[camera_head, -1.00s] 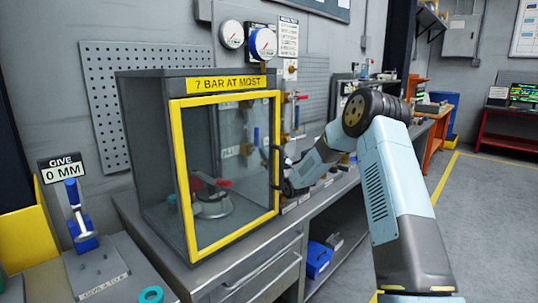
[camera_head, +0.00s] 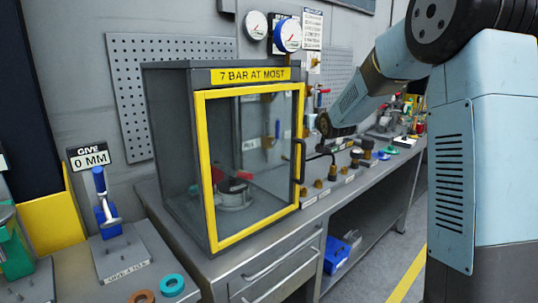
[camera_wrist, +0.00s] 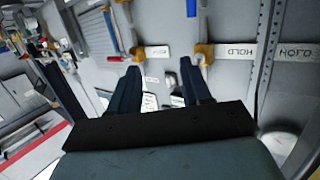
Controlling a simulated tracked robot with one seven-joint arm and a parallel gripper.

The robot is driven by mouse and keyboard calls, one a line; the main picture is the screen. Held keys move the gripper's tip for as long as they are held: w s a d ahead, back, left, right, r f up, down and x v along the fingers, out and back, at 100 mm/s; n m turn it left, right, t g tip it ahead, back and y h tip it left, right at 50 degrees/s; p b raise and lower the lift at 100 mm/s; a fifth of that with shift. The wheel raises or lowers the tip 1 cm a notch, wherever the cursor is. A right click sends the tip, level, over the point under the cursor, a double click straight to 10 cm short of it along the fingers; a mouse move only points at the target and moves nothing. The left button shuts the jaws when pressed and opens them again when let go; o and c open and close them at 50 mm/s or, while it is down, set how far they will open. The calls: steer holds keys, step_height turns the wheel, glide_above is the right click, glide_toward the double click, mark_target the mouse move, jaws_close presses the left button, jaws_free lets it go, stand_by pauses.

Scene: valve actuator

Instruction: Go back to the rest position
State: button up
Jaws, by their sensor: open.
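My gripper (camera_wrist: 160,72) is open in the wrist view, its two dark fingers apart with nothing between them. In the head view my arm reaches in from the right, and its dark end (camera_head: 325,124) is above the bench, right of the cabinet. The fingers are not clear there. The cabinet (camera_head: 172,150) has a yellow-framed glass door (camera_head: 205,165), which looks shut. Its dark handle (camera_head: 300,160) is on the right side, apart from my arm's end. A round grey fixture with a red part (camera_head: 235,192) shows behind the glass.
The bench (camera_head: 372,178) carries several small fittings right of the cabinet. Gauges (camera_head: 288,36) hang on the wall above. A blue lever stand (camera_head: 108,215) is at left. In the wrist view, brass fittings (camera_wrist: 203,52) and a HOLD label (camera_wrist: 237,52) lie beyond the fingers.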

steer(key=s+d+f+g+h, duration=0.1)
steer(key=s+d+g, duration=0.1)
steer(key=s, duration=1.5)
steer(key=s+d+f+m+g+h, duration=0.1)
steer(key=s+g, duration=0.3)
steer(key=s, duration=1.3)
steer(key=s+d+f+g, duration=0.1)
steer(key=s+d+g, duration=0.3)
steer(key=s, duration=1.4)
steer(key=shift+f+m+h, duration=0.35)
steer(key=shift+m+h, duration=0.05)
steer(key=shift+w, duration=0.1)
